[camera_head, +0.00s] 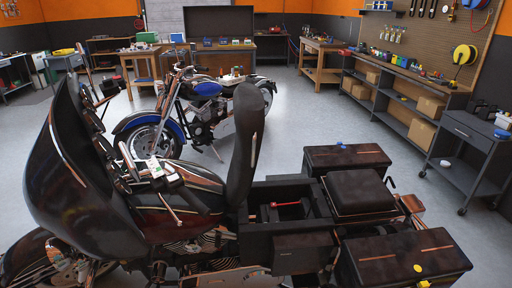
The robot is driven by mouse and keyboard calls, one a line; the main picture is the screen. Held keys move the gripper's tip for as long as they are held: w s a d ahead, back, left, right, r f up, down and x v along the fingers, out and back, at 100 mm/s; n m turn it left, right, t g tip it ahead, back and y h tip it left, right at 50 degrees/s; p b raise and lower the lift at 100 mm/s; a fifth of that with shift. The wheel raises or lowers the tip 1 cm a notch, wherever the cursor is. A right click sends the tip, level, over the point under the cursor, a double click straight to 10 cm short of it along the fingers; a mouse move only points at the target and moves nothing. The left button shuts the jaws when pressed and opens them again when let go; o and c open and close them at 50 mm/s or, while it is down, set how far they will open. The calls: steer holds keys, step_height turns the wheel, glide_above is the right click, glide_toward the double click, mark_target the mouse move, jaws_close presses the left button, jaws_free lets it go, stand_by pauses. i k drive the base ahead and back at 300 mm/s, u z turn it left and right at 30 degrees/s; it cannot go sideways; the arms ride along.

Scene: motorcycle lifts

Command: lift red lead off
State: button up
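A black touring motorcycle (70,150) fills the front of the head view, with its seat (245,145) standing upright. Behind the seat is an open black bay (255,192). A small red piece, which looks like the red lead (274,205), lies in this bay with a thin pale bar running right from it. The picture is too small to tell whether it sits on a terminal. My gripper does not show in this view.
Black side cases (345,158) and (410,258) flank a padded rear box (358,192). A blue motorcycle (205,90) stands behind. Shelving with cardboard boxes (428,108) and a grey wheeled cart (465,150) line the right. Open grey floor lies between.

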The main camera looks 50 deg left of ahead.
mark_target(273, 206)
steer(key=u, duration=0.05)
steer(key=k, duration=0.1)
steer(key=u, duration=1.9)
steer(key=i, duration=0.3)
steer(key=z, duration=0.05)
